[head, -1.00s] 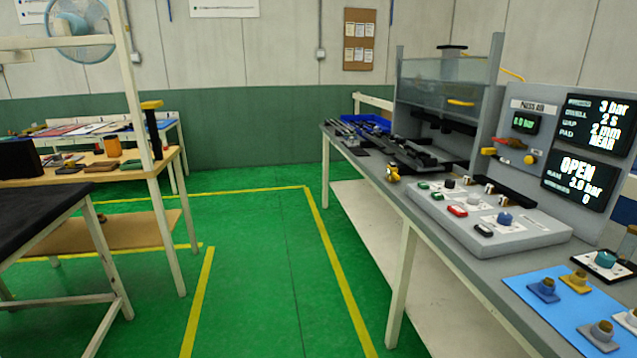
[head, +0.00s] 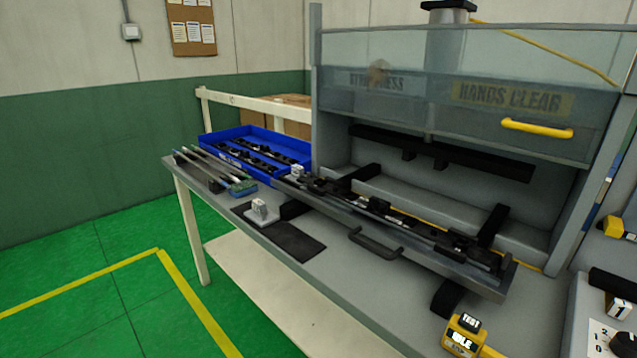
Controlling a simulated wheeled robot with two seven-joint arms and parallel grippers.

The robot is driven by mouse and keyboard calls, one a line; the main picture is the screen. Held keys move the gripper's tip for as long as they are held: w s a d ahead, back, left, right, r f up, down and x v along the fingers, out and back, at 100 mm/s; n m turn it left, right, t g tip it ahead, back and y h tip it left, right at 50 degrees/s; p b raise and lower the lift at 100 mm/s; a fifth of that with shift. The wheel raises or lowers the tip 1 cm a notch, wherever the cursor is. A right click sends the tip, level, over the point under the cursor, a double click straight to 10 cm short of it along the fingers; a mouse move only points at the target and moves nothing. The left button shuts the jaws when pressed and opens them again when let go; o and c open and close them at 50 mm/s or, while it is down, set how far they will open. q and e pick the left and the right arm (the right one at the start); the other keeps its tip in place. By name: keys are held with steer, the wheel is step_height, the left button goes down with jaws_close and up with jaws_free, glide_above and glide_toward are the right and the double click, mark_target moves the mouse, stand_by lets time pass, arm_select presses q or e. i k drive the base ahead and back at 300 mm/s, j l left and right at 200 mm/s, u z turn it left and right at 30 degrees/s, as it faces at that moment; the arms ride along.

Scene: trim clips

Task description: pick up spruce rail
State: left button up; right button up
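Several long slim rails (head: 212,167) lie side by side at the far left end of the grey bench, in front of the blue tray. Their near ends show a dark green or teal part (head: 243,188). I cannot tell for certain which one is the spruce rail. Neither of my grippers is in view, and nothing is seen touching the rails.
A blue tray (head: 283,146) of dark clips stands behind the rails. A long fixture (head: 400,232) with a handle lies before the press (head: 560,90). A small grey block (head: 260,209), a dark mat (head: 285,240) and a yellow tester (head: 463,335) sit on the bench (head: 330,275).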

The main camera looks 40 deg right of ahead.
mark_target(378, 209)
steer(key=i+j+z, duration=0.1)
steer(key=i+z, duration=0.3)
steer(key=i+j+z, duration=0.4)
steer(key=i, duration=0.2)
steer(key=i+j+z, duration=0.25)
steer(key=i+z, duration=0.2)
